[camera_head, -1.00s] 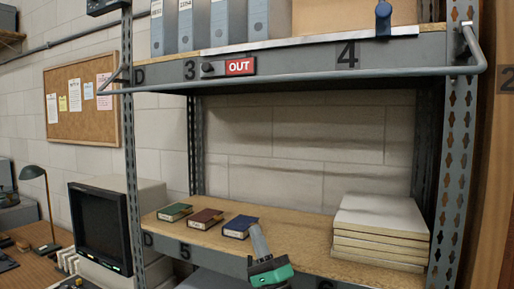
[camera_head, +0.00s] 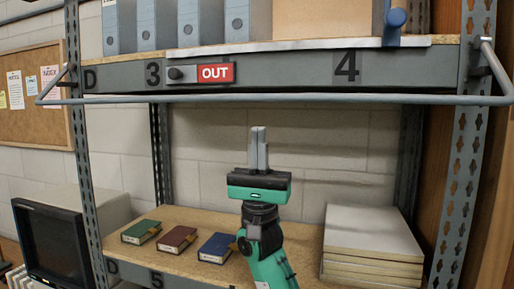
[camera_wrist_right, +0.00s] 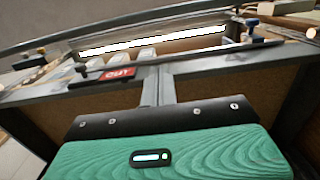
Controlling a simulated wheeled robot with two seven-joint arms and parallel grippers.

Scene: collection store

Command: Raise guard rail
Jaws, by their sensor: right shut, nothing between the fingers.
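The guard rail (camera_head: 270,99) is a long grey bar across the front of the upper shelf, level with the lower part of its front edge. Its bent ends meet brackets at the left and right posts. My right gripper (camera_head: 259,130) points straight up in front of the shelf opening, below the middle of the rail. Its fingers are together and empty, and a gap shows between their tips and the rail in the head view. In the wrist view the fingers (camera_wrist_right: 160,90) point towards the shelf front. My left gripper is not in view.
A red OUT sign (camera_head: 215,73) with a dark knob is on the shelf front. Grey binders (camera_head: 200,25) and a blue-handled item (camera_head: 395,20) stand above. The lower shelf holds three small books (camera_head: 177,239) and a pale stack (camera_head: 370,245). A monitor (camera_head: 50,240) stands left.

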